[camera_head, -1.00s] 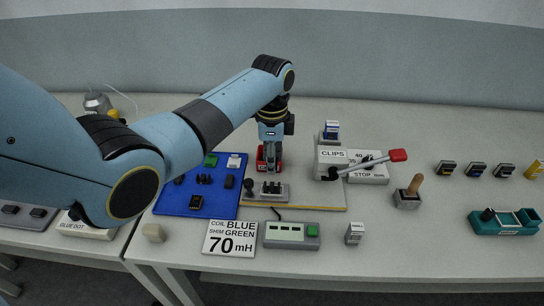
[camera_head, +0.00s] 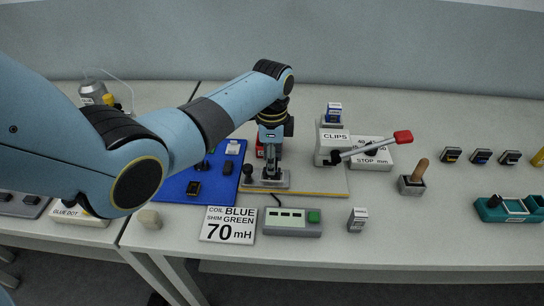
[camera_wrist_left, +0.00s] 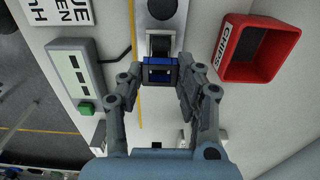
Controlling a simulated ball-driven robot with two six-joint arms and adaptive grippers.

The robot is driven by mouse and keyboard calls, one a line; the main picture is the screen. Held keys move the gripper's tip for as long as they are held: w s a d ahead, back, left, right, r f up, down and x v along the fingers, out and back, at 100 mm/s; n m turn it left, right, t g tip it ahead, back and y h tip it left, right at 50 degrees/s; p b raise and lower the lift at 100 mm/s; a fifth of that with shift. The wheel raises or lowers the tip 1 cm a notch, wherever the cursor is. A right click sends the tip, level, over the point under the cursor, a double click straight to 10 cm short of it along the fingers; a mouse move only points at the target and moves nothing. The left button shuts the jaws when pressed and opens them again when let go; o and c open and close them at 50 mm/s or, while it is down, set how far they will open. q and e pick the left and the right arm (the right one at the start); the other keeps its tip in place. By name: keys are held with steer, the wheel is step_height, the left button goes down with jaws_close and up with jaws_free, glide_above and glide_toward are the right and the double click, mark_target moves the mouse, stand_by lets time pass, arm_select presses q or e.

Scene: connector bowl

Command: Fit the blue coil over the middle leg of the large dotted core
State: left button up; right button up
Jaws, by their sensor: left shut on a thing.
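My left gripper (camera_wrist_left: 160,78) is shut on the blue coil (camera_wrist_left: 160,73), a small squarish piece with a dark centre, in the left wrist view. In the head view my left gripper (camera_head: 271,168) points down at the small grey fixture (camera_head: 283,183). A dark core-like part (camera_wrist_left: 160,45) shows just beyond the coil, on the fixture (camera_wrist_left: 175,12); the coil partly covers this area. I cannot make out dots or its middle leg, nor whether the coil touches it. The coil is not distinguishable in the head view. My right gripper is not in view.
A blue mat (camera_head: 222,188) with small parts lies left of the fixture. A tester with a green button (camera_head: 314,217) is in front.

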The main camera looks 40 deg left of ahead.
arm_select(q)
steer(key=shift+f+b, duration=0.75)
steer(key=shift+f, duration=0.45)
steer(key=shift+f, duration=0.1)
steer(key=o, duration=1.1)
steer(key=shift+c, duration=0.2)
step_height(320, 180, up, 12)
